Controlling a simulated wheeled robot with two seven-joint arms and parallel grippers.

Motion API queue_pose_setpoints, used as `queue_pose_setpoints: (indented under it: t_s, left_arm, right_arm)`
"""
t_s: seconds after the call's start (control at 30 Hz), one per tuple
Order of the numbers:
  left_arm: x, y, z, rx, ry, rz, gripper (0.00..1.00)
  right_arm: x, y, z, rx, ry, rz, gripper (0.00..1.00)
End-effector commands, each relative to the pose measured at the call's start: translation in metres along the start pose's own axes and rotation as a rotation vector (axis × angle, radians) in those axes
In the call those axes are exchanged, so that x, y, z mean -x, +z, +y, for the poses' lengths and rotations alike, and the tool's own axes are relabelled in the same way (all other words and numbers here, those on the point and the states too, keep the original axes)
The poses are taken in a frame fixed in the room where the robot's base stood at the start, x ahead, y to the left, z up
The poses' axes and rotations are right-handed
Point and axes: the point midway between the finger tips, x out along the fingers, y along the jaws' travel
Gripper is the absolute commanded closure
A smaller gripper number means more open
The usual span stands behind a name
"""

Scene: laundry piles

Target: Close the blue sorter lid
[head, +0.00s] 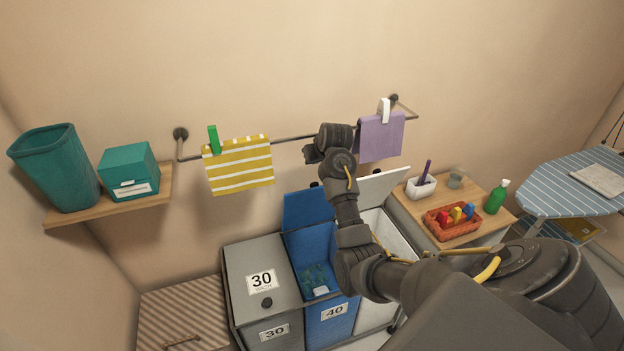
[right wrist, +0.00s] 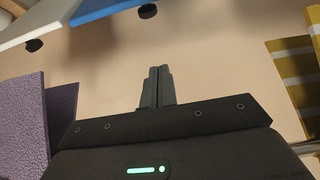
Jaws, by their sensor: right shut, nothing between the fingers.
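The blue sorter lid (head: 304,209) stands open and upright at the back of the blue bin (head: 331,322), which is marked 40. Some dark greenish cloth and a white piece lie inside the bin. In the right wrist view the edge of the blue lid (right wrist: 103,8) shows at the top, with a dark knob beside it. My right gripper (head: 311,153) is above and behind the lid, near the wall rail, apart from the lid. Its fingers (right wrist: 157,86) are shut and empty. My left gripper is not in view.
The grey lid (head: 261,265) marked 30 is shut; the white lid (head: 385,188) stands open, partly behind my arm. A yellow striped towel (head: 238,166) and a purple towel (head: 381,137) hang on the rail (head: 290,137) either side of my gripper. A side table (head: 470,194) stands right.

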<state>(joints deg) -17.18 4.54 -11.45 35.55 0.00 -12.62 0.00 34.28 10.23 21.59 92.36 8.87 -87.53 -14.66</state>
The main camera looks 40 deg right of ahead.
Motion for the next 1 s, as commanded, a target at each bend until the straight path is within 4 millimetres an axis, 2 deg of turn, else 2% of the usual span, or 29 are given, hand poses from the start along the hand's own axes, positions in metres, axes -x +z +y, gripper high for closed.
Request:
queue_pose_setpoints:
  t_s: [0.3,0.4,0.6,0.7,0.8,1.0]
  left_arm:
    - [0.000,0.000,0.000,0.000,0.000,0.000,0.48]
    - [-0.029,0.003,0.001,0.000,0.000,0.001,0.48]
    - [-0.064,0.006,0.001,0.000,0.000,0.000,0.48]
    - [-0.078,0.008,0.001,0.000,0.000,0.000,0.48]
    - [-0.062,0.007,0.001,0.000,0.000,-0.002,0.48]
    - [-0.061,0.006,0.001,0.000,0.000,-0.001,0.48]
  right_arm:
    - [-0.071,0.001,-0.001,0.000,-0.002,-0.003,1.00]
    - [-0.096,0.006,-0.001,0.001,-0.001,0.001,1.00]
    - [-0.123,0.006,0.000,0.001,-0.001,0.001,1.00]
    - [-0.133,0.005,-0.001,0.001,0.000,0.001,1.00]
    - [-0.120,0.015,-0.001,0.001,0.000,0.000,1.00]
    - [-0.114,0.034,-0.001,0.001,0.000,0.000,1.00]
